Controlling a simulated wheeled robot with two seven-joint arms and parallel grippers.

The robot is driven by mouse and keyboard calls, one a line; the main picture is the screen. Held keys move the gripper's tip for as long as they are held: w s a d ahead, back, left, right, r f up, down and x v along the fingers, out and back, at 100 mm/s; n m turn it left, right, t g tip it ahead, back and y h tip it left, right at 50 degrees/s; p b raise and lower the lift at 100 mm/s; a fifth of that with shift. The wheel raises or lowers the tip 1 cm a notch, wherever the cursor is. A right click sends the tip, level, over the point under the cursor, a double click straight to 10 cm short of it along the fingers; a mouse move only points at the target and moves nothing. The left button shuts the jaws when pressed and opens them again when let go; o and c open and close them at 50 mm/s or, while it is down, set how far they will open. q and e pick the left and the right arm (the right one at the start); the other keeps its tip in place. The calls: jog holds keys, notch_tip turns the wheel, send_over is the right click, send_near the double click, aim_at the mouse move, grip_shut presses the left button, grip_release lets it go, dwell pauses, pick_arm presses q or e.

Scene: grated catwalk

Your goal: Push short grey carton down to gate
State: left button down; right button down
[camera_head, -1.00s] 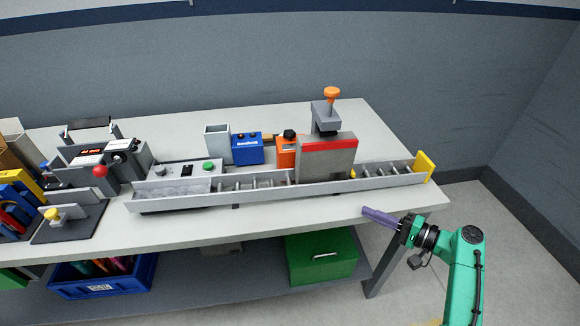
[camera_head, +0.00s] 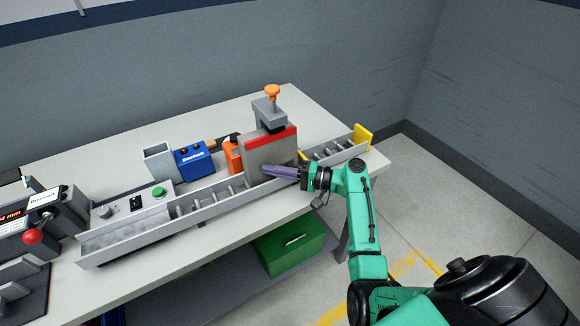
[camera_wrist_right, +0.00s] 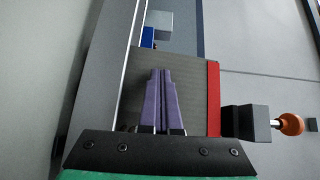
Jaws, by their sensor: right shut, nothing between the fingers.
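The short grey carton (camera_head: 262,151), with a red strip along its top edge, stands upright on the roller conveyor (camera_head: 150,234). The yellow gate (camera_head: 362,133) closes the conveyor's right end, with bare rollers between it and the carton. My right gripper (camera_head: 266,169) has purple fingers, shut and empty, at the carton's near side above the front rail. In the right wrist view the shut fingers (camera_wrist_right: 160,72) overlap the carton's grey face (camera_wrist_right: 190,88); I cannot tell whether they touch it. My left gripper is out of view.
A grey press with an orange knob (camera_head: 272,92) stands behind the carton. An orange device (camera_head: 233,154), a blue box (camera_head: 195,160) and a grey open bin (camera_head: 159,162) stand behind the conveyor. A panel with a green button (camera_head: 158,191) is at left. A green box (camera_head: 290,242) is below.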

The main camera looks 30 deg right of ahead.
aim_at(248, 169)
jog(key=a+p, duration=0.1)
jog(key=a+r, duration=0.1)
jog(key=a, duration=0.1)
jog(key=shift+w+a+p, duration=0.15)
jog(key=shift+a+p, duration=0.15)
jog(key=shift+p, duration=0.05)
jog(key=shift+a, duration=0.35)
jog(key=shift+a+f, duration=0.1)
jog(key=shift+a, duration=0.1)
dwell(0.5)
